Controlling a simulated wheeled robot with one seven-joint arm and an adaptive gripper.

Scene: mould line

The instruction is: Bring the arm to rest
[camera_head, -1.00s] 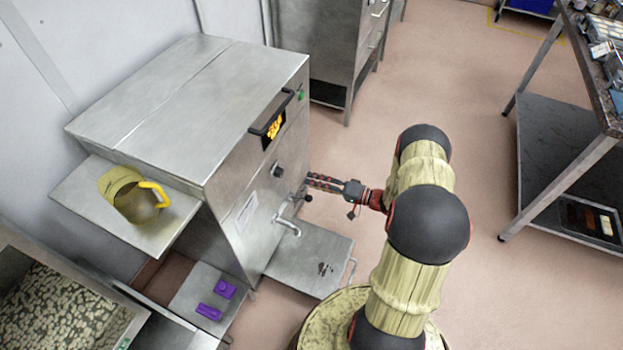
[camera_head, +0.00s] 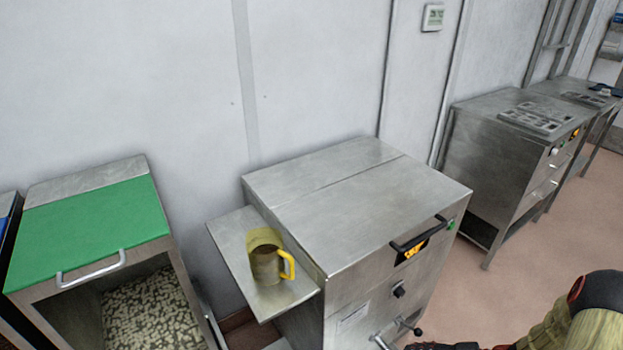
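My arm (camera_head: 585,325) shows only in part at the lower right corner, in front of the steel machine (camera_head: 350,210). A dark piece at the bottom edge, near the machine's lever (camera_head: 416,330), may belong to the end of the arm. My gripper's fingers cannot be made out, so I cannot see whether it is open or holds anything.
A jug with a yellow handle (camera_head: 267,262) stands on the machine's side shelf (camera_head: 240,228). A bin with a green lid (camera_head: 85,228) holding pale pieces is at the left. More steel cabinets (camera_head: 510,150) stand at the right. Pink floor (camera_head: 510,295) is clear between them.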

